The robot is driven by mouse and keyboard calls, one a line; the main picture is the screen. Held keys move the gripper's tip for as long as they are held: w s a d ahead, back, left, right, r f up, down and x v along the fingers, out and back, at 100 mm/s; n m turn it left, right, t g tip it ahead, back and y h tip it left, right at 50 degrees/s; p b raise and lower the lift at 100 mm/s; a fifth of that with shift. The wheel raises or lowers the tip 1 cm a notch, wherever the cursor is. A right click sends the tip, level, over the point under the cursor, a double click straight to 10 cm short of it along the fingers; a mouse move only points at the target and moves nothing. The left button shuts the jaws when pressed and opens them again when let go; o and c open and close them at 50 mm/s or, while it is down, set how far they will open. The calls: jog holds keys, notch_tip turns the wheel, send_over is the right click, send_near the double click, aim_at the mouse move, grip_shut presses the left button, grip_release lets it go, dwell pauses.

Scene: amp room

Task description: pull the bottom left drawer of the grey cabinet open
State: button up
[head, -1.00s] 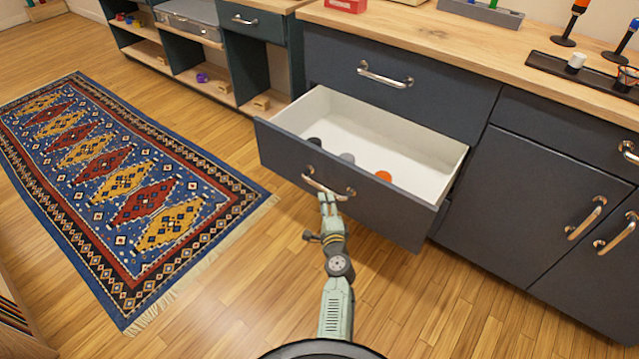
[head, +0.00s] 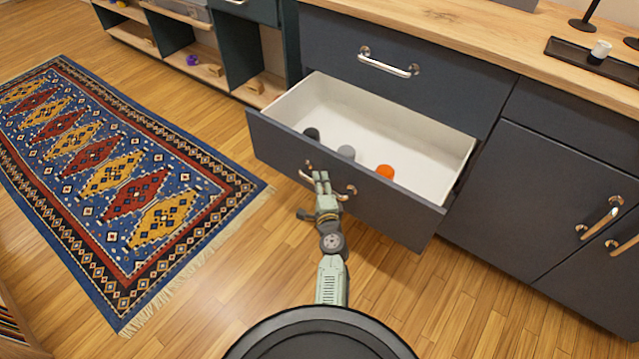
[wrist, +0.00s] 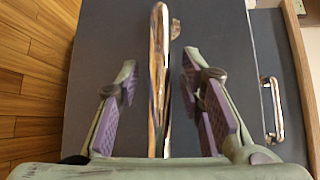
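The bottom left drawer (head: 400,213) of the dark grey cabinet (head: 545,185) stands well out, its white inside showing. A black, a grey and an orange object (head: 385,171) are inside it. Its shiny bar handle (head: 349,191) is on the front. My gripper (head: 321,178) is at the handle in the head view. In the wrist view, my gripper (wrist: 160,64) is open, its purple-padded fingers on either side of the handle (wrist: 158,100), with a gap to each pad.
A closed drawer (head: 445,100) is above the open one. Cupboard doors with bar handles (head: 600,222) are to the right. Open shelves (head: 215,78) stand at the back left. A patterned rug (head: 120,180) lies on the left; wooden floor between it and the drawer is bare.

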grip_shut()
dwell(0.6)
